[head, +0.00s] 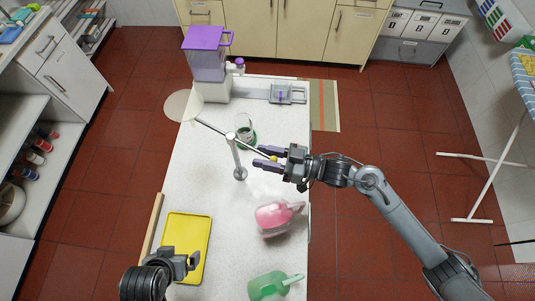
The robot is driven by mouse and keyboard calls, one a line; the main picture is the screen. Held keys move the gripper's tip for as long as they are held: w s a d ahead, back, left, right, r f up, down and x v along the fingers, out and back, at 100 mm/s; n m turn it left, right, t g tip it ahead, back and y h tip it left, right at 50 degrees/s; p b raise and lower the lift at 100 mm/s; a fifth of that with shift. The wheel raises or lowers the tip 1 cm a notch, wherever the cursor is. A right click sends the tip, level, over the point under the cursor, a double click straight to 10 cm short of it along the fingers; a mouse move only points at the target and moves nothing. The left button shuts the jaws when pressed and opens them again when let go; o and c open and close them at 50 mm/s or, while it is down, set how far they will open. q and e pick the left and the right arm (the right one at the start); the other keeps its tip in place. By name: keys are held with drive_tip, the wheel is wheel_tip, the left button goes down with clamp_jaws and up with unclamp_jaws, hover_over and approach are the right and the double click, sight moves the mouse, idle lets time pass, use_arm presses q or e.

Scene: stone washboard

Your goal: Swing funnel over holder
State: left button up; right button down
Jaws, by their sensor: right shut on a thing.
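A metal post (238,165) stands upright on the white counter. A thin rod (213,129) crosses near its top, running from the upper left toward my right gripper. A clear glass vessel (244,121) with a green lower part stands just behind the rod. I cannot tell which of these parts is the funnel or the holder. My left gripper (190,262) is over the yellow tray (188,226); its finger opening is unclear.
A purple-topped dispenser (208,63) and a grey slotted board (288,94) are at the counter's far end. The counter left of the post is clear.

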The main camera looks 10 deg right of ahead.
use_arm(q)
drive_tip(key=shift+d, duration=0.1)
use_arm(e)
drive_tip(key=shift+s+a+r+g, duration=0.15)
drive_tip(key=shift+s+a+g, duration=0.15)
drive_tip(key=shift+s+a, duration=0.15)
drive_tip(key=c, duration=1.1)
unclamp_jaws()
drive_tip(key=shift+o, duration=1.2)
drive_tip(key=shift+a, duration=0.2)
drive_tip(key=shift+o, duration=0.3)
drive_tip(key=shift+a, duration=0.15)
use_arm(q)
drive_tip(key=shift+a, duration=0.25)
drive_tip(key=shift+s+a+r, duration=0.1)
drive_tip(key=shift+a+r, duration=0.05)
use_arm(e)
drive_tip(key=shift+d, duration=0.2)
